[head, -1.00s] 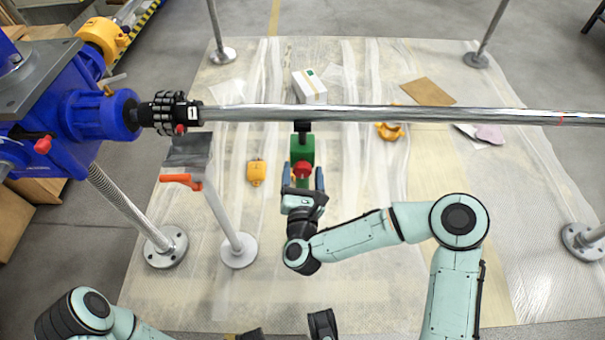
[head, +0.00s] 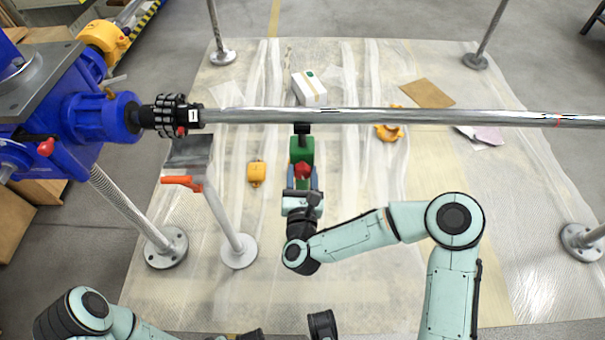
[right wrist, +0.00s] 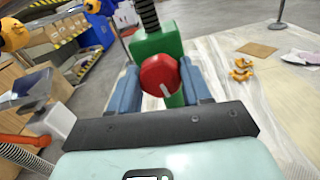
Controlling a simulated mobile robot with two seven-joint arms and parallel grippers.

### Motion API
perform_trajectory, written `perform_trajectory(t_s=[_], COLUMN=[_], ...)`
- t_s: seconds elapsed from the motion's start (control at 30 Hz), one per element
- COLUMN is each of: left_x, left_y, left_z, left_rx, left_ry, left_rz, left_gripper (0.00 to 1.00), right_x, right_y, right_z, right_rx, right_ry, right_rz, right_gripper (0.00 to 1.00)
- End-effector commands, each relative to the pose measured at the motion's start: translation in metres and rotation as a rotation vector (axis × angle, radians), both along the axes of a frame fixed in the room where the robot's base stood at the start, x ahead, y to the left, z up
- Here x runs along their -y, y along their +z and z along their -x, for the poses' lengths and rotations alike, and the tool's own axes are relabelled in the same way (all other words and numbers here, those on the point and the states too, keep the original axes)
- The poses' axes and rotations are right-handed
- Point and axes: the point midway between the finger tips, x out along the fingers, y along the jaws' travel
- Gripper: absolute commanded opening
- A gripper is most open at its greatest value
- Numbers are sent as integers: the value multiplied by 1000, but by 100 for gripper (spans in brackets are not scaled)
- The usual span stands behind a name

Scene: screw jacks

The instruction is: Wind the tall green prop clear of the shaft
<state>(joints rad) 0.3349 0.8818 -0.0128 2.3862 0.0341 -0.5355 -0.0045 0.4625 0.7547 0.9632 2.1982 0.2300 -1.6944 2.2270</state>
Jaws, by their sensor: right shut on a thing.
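The tall green prop (head: 302,149) stands under the long metal shaft (head: 370,115). Its black top shows just below the shaft in the head view; whether they touch I cannot tell. A red knob (head: 302,170) sits on its near side. My right gripper (head: 302,178) is shut on the red knob, with its blue fingers on both sides. In the right wrist view the red knob (right wrist: 160,76) with a pale mark lies between the fingers, the green body (right wrist: 157,42) and a dark threaded screw (right wrist: 148,14) behind it. My left gripper (head: 285,332) is only partly seen at the bottom edge.
A blue machine (head: 100,115) holds the shaft's left end by a black chuck (head: 170,114). A grey stand with an orange lever (head: 182,181) is left of the prop. Yellow pieces (head: 256,173) and a white box (head: 309,88) lie on the mat.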

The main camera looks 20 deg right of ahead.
Motion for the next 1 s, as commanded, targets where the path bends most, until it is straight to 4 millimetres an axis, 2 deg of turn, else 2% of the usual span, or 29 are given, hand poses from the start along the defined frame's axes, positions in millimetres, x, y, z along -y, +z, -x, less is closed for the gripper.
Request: perform_trajectory(t_s=[0.2,0.5,1.0], left_x=[2,5,6], left_y=[17,31,39], left_z=[-17,-33,-43], left_rx=[57,112,144], left_ry=[-4,-7,-7], left_rz=[-3,-5,-7], left_gripper=[43,43,43], right_x=[-1,-2,-2], right_y=[1,0,-2], right_z=[1,0,0], right_rx=[-56,-135,-269], right_ry=[2,1,1], right_rz=[185,460,915], right_gripper=[18,18,18])
